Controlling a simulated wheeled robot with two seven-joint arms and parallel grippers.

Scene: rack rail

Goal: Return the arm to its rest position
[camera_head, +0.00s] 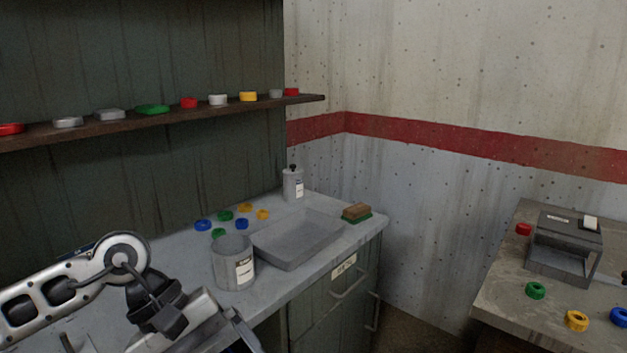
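My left arm comes in at the lower left, bent over the near end of the grey counter (310,275). My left gripper (243,330) is low in the picture, at the near edge of the counter. It is seen partly and at a slant, so I cannot tell whether its fingers are open or shut. I see nothing clearly held in it. My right arm and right gripper are not in view.
A grey can (233,270) and a shallow grey tray (296,240) stand on the counter near the arm. Several coloured rings, a brush (357,212) and a bottle (293,184) are behind. A shelf (130,122) runs above; a second table (500,293) stands right.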

